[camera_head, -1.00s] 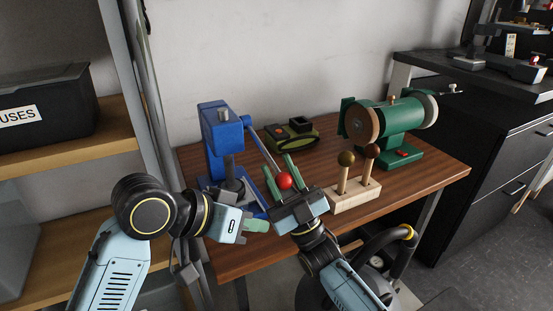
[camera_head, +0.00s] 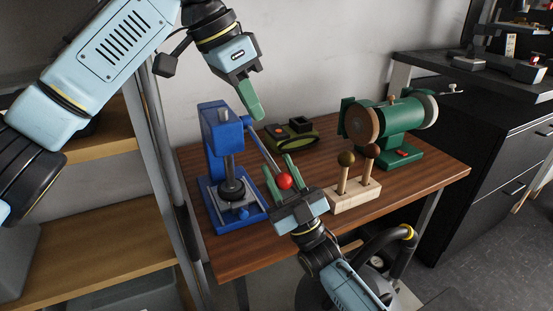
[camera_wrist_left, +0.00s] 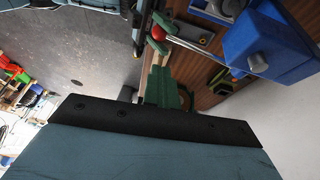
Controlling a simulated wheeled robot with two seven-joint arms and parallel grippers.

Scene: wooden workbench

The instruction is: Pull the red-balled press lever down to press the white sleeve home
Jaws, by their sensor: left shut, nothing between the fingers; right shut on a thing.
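The blue press (camera_head: 213,140) stands upright at the left of the bench, with a dark ram above its base plate. Its thin metal lever (camera_head: 261,148) slants down to the right and ends in a red ball (camera_head: 284,181). My right gripper (camera_head: 279,170) is shut on the red ball, one green finger on each side. My left gripper (camera_head: 257,112) is shut and empty, high above the bench near the press top. The left wrist view also shows the red ball (camera_wrist_left: 158,33) and the press (camera_wrist_left: 268,50). I cannot make out the white sleeve clearly under the ram.
A wooden block with two ball-topped pegs (camera_head: 355,197) stands right of my right gripper. A green grinder (camera_head: 400,135) is behind it. Shelves (camera_head: 90,140) stand left of the bench (camera_head: 300,235).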

